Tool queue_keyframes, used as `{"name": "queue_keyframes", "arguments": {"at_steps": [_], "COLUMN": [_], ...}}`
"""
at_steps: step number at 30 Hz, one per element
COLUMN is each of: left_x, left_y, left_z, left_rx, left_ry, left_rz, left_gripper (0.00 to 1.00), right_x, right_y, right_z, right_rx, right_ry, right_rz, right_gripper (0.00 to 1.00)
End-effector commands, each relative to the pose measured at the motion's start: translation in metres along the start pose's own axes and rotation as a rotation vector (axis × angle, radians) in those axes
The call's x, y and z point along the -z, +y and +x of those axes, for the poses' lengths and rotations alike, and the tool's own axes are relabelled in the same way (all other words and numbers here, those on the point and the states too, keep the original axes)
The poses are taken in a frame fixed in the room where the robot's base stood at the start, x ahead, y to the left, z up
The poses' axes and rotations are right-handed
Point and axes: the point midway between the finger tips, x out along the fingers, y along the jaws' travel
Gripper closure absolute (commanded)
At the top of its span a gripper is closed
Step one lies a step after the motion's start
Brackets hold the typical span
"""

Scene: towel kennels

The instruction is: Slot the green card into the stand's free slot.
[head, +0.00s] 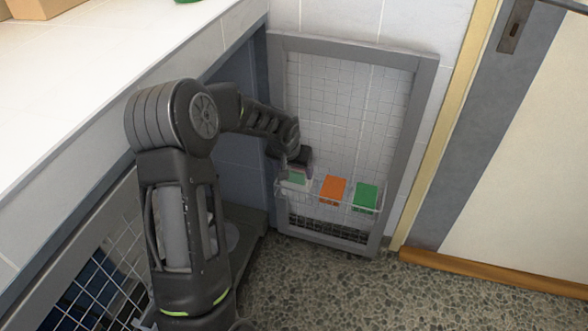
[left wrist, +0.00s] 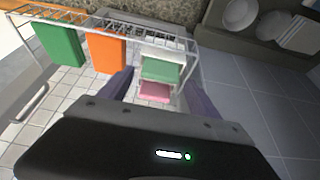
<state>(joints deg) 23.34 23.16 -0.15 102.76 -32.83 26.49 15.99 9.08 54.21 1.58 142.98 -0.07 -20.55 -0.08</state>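The stand is a wire rack (head: 345,184) on the grey-framed mesh door. A pale green card (head: 297,178) is at its left end in the head view; it also shows in the left wrist view (left wrist: 160,70), with a white band above and a pink patch below. A darker green card (head: 365,197) stands in the rack at the right; it also shows in the left wrist view (left wrist: 62,45). My left gripper (head: 298,166) is just above the pale green card. In the left wrist view its fingers are apart, one either side of that card, with no clear grip. My right gripper is out of view.
An orange card (head: 333,189) stands in the rack between the two green ones. A white counter (head: 100,85) runs along the left above my arm. A second mesh door (head: 90,275) is at lower left. The speckled floor (head: 340,285) in front is clear.

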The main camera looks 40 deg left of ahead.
Motion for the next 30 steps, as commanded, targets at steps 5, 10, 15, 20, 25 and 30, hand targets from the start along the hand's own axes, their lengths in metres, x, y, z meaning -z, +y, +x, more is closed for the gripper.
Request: {"name": "queue_keyframes", "arguments": {"at_steps": [5,10,15,20,25,30], "left_x": [0.0,0.0,0.002,0.002,0.002,0.0], "left_y": [0.0,0.0,0.0,0.0,0.0,0.0], "left_z": [0.0,0.0,-0.011,-0.038,-0.065,-0.078], "left_rx": [0.0,0.0,0.0,0.001,0.001,0.0], "left_ry": [0.0,0.0,0.003,0.003,0.002,0.0], "left_rz": [0.0,0.0,0.0,-0.002,0.0,-0.001], "left_gripper": [0.21,0.21,0.21,0.21,0.21,0.21], "right_x": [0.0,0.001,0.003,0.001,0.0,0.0], "right_y": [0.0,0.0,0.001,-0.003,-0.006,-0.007], "right_z": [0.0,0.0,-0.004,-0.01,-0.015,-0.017], "right_rx": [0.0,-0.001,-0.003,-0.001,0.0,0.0], "right_ry": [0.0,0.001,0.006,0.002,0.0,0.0], "right_rz": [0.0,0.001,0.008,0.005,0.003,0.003], "right_gripper": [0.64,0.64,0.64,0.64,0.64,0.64]}}
